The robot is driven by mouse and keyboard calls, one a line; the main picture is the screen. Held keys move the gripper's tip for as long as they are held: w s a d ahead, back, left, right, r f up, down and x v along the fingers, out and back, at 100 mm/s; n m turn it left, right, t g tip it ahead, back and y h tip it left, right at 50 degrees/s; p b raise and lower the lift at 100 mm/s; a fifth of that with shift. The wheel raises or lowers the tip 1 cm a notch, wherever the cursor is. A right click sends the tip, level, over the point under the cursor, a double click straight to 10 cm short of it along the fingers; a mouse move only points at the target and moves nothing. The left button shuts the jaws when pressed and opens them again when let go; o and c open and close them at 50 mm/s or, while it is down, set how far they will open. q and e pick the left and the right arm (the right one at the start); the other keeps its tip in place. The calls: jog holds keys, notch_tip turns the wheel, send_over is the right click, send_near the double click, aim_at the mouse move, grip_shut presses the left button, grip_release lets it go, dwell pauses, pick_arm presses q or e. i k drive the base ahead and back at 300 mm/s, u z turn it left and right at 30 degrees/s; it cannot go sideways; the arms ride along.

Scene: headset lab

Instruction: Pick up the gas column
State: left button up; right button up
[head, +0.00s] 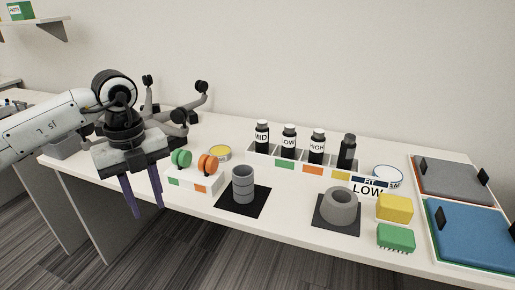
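A grey ribbed cylinder (243,184), which looks like the gas column, stands upright on a black square mat (232,205) near the table's front edge. My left gripper (149,211) hangs to the left of it, with its two purple fingers pointing down and a gap between them. It is open and empty, apart from the cylinder, in front of the table's front edge in the picture. My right gripper is not in view.
A white box (186,186) with green and orange discs stands between gripper and cylinder. Right are a grey ring (340,207), yellow (395,208) and green (396,238) blocks, and trays (470,235).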

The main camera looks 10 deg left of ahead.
aim_at(289, 135)
jog(key=u, duration=0.15)
jog(key=i, duration=0.75)
jog(key=z, duration=1)
jog(key=i, duration=0.5)
jog(key=u, duration=0.1)
